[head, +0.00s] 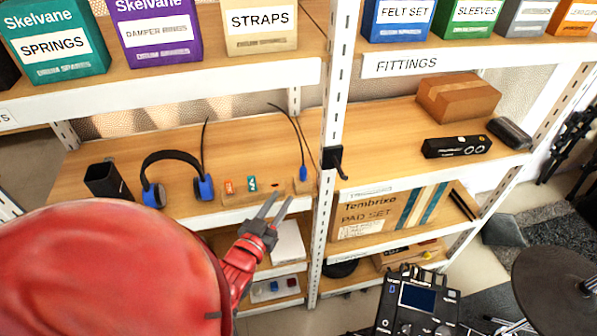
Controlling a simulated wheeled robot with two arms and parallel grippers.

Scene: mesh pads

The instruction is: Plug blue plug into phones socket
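A small blue plug (303,173) stands on a wooden block at the right end of the middle-left shelf, with a thin dark cable rising from it. My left gripper (281,201) is in front of that shelf's edge, below and left of the plug. Its two grey fingers point up and stand apart with nothing between them. A black drum module (418,297) with a blue screen is at the lower right. No phones socket can be made out on it. My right gripper is not in view.
Blue-cupped headphones (178,160), a black cup (106,181) and small coloured items (240,185) share the plug's shelf. A white upright (330,130) with a black hook (335,160) stands right of the plug. A cymbal pad (556,280) is at the right.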

